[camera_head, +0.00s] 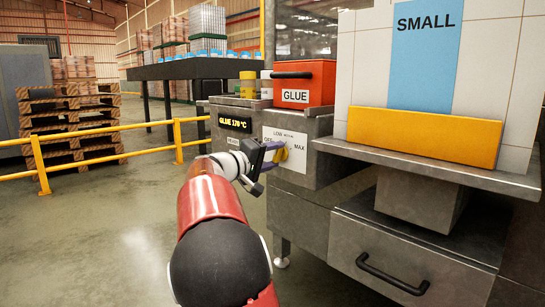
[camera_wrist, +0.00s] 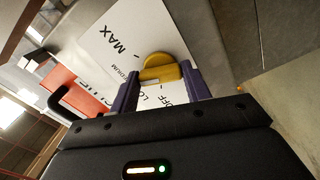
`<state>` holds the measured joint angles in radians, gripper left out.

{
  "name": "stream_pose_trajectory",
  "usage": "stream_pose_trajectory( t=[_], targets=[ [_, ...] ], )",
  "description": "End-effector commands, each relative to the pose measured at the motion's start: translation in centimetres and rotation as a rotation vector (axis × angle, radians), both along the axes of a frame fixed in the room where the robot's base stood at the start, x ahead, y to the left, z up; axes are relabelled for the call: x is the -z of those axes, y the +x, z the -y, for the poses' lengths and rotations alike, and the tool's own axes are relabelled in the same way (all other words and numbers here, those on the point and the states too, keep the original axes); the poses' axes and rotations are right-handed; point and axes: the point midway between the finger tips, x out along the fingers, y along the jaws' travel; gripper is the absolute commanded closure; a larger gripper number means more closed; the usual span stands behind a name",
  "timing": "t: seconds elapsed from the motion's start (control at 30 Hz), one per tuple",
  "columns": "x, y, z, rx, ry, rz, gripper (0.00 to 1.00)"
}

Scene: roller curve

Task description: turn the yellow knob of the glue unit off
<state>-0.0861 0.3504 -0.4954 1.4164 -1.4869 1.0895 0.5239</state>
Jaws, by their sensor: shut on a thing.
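The yellow knob (camera_head: 281,154) sits on the white dial plate (camera_head: 299,158) on the front of the grey glue unit (camera_head: 312,127). The plate reads LOW, MEDIUM, MAX and OFF. In the wrist view the knob (camera_wrist: 160,69) lies between the two purple fingers of my gripper (camera_wrist: 162,88), which is shut on it. The exact mark the knob points to cannot be told, as my gripper partly covers the plate. In the head view my gripper (camera_head: 268,158) reaches the knob from the left. A display (camera_head: 235,123) reads GLUE 170 °C.
An orange GLUE box (camera_head: 304,83) with a black handle stands on top of the unit. A steel shelf (camera_head: 430,167) with a yellow block (camera_head: 424,137) juts out at right, above a drawer (camera_head: 410,262). Yellow rails (camera_head: 110,140) stand at left; the floor before them is clear.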

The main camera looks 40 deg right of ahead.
Motion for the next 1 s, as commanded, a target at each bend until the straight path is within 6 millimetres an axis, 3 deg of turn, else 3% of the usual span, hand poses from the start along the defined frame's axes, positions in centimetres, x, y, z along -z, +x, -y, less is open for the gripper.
stream_pose_trajectory(
  t=[0.37, 1.0],
  targets=[
    [-0.06, 0.01, -0.03, -0.001, -0.006, -0.095, 0.76],
    [-0.32, 0.02, -0.05, 0.001, -0.050, -0.661, 0.76]
  ],
)
